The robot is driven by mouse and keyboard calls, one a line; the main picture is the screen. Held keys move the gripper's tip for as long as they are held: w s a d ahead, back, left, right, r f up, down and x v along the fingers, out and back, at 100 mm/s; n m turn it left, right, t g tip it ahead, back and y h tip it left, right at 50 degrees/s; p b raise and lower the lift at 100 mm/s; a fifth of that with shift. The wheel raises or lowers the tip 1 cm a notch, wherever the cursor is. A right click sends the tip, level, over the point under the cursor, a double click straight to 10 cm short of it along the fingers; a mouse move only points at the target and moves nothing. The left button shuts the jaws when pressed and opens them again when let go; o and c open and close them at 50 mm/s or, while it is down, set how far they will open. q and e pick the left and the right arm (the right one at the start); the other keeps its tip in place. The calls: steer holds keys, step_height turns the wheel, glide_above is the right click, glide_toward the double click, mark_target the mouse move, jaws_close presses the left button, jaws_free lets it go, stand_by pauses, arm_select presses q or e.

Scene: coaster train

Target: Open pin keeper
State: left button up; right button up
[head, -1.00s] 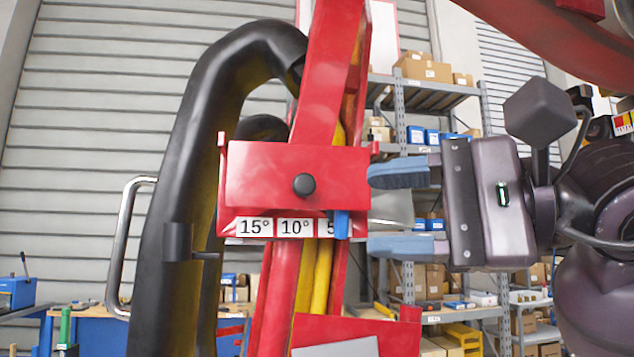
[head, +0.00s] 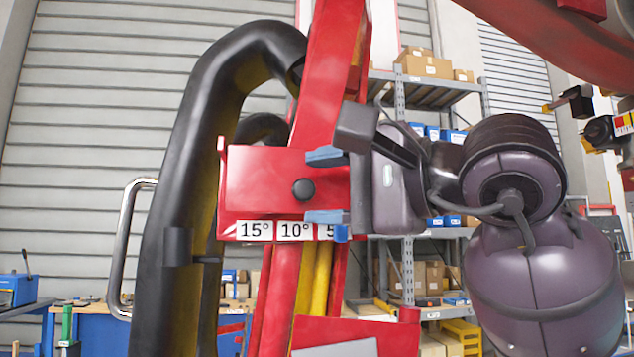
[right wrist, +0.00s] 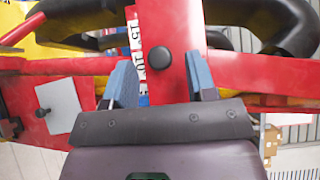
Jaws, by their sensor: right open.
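The task's pin keeper is not plainly marked; a red box-shaped plate (head: 260,185) with a round black knob (head: 304,189) sits on the slanted red post (head: 330,80). A strip of angle labels (head: 275,231), with 15° and 10° readable, runs under it. My right gripper (head: 322,186) is open, its blue-grey fingers above and below the knob's level, just right of it. In the right wrist view the knob (right wrist: 159,60) lies between and slightly beyond the open fingers (right wrist: 160,80). The fingers appear apart from the knob. My left gripper is not in view.
A thick black curved padded bar (head: 185,130) stands left of the post, with a metal handle (head: 118,240) beside it. A small blue tab (head: 341,234) sits below the plate's right end. Shelves with boxes (head: 425,66) stand behind.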

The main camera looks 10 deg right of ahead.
steer(key=shift+w+a, duration=0.45)
steer(key=shift+c, duration=0.3)
jaws_close()
